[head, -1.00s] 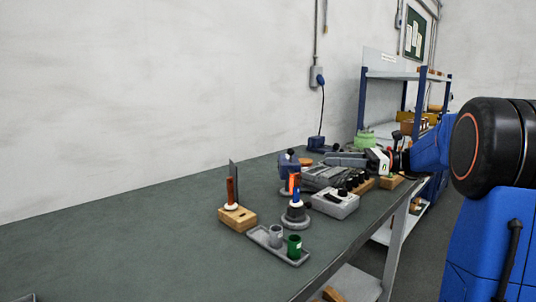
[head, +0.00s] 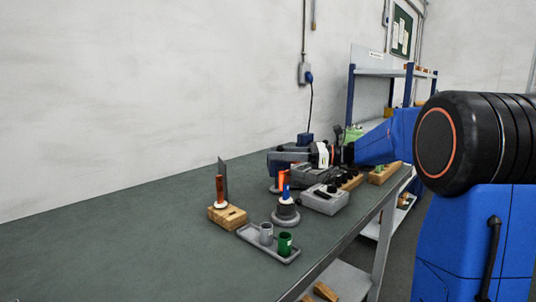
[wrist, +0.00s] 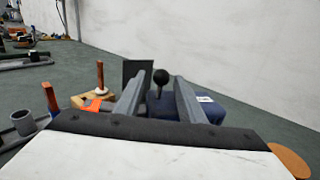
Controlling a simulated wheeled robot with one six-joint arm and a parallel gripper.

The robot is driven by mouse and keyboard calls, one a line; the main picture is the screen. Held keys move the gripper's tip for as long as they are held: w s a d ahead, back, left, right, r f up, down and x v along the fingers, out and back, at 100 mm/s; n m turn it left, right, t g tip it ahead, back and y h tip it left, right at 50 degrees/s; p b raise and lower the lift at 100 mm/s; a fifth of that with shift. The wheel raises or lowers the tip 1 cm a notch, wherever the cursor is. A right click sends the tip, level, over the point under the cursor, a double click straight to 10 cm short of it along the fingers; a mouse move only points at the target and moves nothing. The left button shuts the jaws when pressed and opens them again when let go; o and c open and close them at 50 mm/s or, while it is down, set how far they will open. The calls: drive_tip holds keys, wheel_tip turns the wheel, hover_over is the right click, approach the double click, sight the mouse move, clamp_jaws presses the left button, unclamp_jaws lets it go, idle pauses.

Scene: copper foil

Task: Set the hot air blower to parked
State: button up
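A blue unit (wrist: 207,110) with a white label and an upright lever ending in a black ball knob (wrist: 160,77) shows in the wrist view; I take it for the hot air blower, though no name is readable. My gripper (wrist: 160,83) is open, with one finger on each side of the lever. Gaps show between the knob and both fingers. In the head view my gripper (head: 275,157) reaches left over the bench and mostly hides the blue unit.
An orange-and-blue tool stands on a round grey base (head: 285,217). A wooden block (head: 227,217) holds an orange-handled tool and a dark plate. The bench's left side (head: 110,235) is clear.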

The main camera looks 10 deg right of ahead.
drive_tip(key=shift+x, duration=1.95)
clamp_jaws()
